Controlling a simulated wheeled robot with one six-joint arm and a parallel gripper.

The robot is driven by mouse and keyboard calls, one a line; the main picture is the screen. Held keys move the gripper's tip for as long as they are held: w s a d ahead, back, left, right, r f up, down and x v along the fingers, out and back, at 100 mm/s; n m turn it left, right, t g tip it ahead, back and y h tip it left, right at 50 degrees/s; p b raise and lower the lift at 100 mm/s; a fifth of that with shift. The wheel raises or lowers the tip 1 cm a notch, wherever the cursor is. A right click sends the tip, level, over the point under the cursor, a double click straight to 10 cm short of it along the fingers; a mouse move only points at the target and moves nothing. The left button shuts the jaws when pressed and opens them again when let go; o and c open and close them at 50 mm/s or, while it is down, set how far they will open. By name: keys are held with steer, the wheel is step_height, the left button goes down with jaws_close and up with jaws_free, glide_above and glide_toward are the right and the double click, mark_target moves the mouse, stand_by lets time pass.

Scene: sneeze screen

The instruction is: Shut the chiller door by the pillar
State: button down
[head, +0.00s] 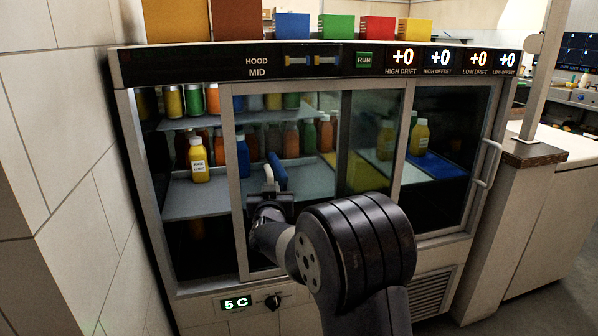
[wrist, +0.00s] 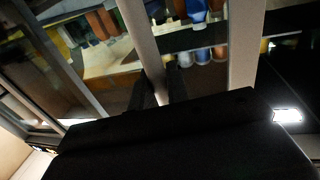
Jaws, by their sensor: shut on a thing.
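The chiller (head: 160,255) stands beside the tiled pillar (head: 62,150) at the left. Its left sliding door (head: 233,190) stands open, with its near stile well right of the chiller's left side post. The gap between them shows shelves and bottles directly. My gripper (head: 271,188) is at the door's front, shut on its pale handle (head: 268,174). In the wrist view the pale bar (wrist: 144,40) runs down between the two dark fingers (wrist: 160,88). My wrist hides the lower part of the handle.
A yellow bottle (head: 199,160) stands on the shelf inside the gap. The right glass door has a side handle (head: 487,165). A temperature display (head: 236,303) and knob sit below. Coloured boxes (head: 338,27) stand on top. A counter (head: 560,150) is at the right.

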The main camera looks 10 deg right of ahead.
steer(key=a+p, duration=0.8)
steer(key=a, duration=1.2)
steer(key=shift+s, duration=0.35)
steer(key=c, duration=1.4)
jaws_free()
steer(key=shift+c, duration=0.2)
steer(key=shift+d, duration=0.1)
steer(key=shift+s, duration=0.1)
steer(key=s+a, duration=0.1)
steer(key=s, duration=0.9)
steer(key=shift+s+a, duration=0.25)
steer(key=shift+a, duration=0.15)
